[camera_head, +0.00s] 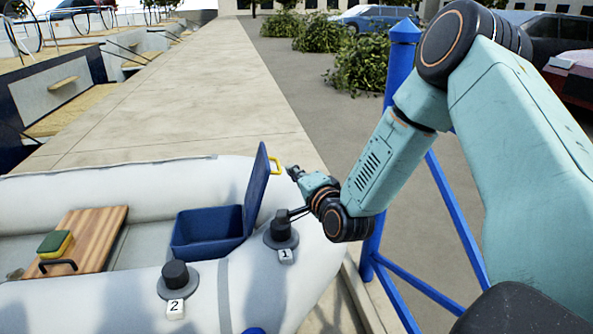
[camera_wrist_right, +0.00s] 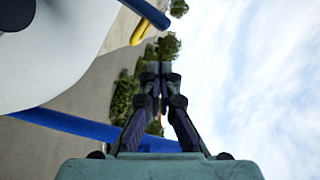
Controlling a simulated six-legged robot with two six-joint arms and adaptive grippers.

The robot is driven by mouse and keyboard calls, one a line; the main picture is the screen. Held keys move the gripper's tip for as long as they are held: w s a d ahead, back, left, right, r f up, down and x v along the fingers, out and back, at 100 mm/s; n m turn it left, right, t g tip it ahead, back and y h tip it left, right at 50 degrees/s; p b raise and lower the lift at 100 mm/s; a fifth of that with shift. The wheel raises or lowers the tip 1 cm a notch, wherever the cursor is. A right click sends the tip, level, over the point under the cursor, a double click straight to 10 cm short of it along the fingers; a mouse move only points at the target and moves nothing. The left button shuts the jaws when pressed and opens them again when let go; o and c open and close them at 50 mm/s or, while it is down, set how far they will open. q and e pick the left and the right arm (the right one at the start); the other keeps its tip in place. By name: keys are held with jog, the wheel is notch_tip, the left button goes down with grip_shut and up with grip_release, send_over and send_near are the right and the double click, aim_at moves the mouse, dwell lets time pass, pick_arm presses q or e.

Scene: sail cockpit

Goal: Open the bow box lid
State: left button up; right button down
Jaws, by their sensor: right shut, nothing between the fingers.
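The bow box (camera_head: 207,233) is a dark blue box inside the grey inflatable boat in the head view. Its blue lid (camera_head: 257,190) stands upright, hinged on the box's right side, so the box is open. A yellow handle (camera_head: 276,165) sits on the lid near its top. My right gripper (camera_head: 292,172) is shut and empty, just right of the handle and apart from it. In the wrist view the right gripper's fingers (camera_wrist_right: 160,70) are together, with the yellow handle (camera_wrist_right: 141,31) and lid edge (camera_wrist_right: 148,12) at upper left. My left gripper is not in view.
Two dark knobs on the tube carry tags 1 (camera_head: 285,255) and 2 (camera_head: 175,306); my right wrist is close to knob 1. A wooden board (camera_head: 97,235) with a green and yellow sponge (camera_head: 55,242) lies at left. Blue railing (camera_head: 393,120) stands behind my right arm.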

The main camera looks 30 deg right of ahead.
jog(key=shift+s+a+r, duration=0.1)
jog(key=shift+s+a, duration=0.05)
jog(key=shift+s, duration=0.2)
